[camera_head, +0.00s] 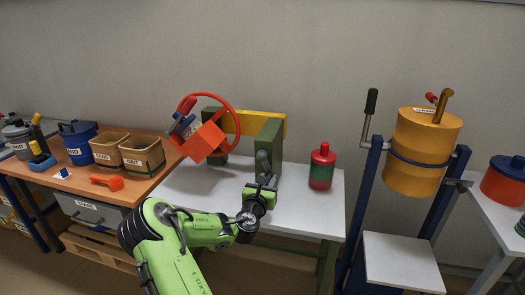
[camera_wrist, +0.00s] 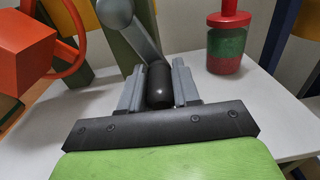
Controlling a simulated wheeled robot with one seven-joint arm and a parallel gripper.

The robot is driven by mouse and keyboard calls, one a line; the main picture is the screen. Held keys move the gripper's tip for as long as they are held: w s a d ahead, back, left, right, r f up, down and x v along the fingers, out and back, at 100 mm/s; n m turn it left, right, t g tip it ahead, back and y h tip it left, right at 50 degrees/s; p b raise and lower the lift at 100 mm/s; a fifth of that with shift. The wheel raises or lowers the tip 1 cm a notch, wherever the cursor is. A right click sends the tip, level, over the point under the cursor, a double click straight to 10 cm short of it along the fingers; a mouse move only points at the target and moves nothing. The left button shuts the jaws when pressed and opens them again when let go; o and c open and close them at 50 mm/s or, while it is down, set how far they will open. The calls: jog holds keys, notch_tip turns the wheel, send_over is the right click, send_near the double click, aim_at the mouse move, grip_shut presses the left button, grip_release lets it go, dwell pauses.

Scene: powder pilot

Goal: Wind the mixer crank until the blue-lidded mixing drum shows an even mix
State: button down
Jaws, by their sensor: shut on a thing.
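My gripper (camera_head: 262,187) is shut on the black handle (camera_wrist: 159,86) of a grey crank. The crank arm (camera_wrist: 140,40) runs up to a round hub in the wrist view; in the head view the crank (camera_head: 263,162) is in front of the mixer's right green post (camera_head: 270,142). A tilted orange body (camera_head: 203,143) sits in a red ring (camera_head: 236,105) between the mixer's posts. A blue and grey part (camera_head: 181,123) at its upper left may be the drum's blue lid. I cannot see any mix in it.
A jar with a red lid (camera_head: 322,165) stands right of the mixer on the white table. A yellow drum (camera_head: 420,150) in a blue frame stands farther right. A red pot with blue lid (camera_head: 503,185) is at the right edge. Bins (camera_head: 142,155) crowd the wooden bench.

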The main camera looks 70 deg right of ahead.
jog(key=shift+w+r+t, duration=0.3)
jog(key=shift+w+r, duration=0.3)
jog(key=shift+w, duration=0.1)
jog(key=shift+r+p, duration=0.2)
jog(key=shift+p, duration=0.1)
jog(key=s+r+p, duration=0.2)
jog(key=shift+n+p, duration=0.3)
jog(key=shift+p, duration=0.1)
jog(key=shift+s+d+f, duration=0.1)
jog(key=shift+s, duration=0.35)
jog(key=c, duration=1)
grip_release()
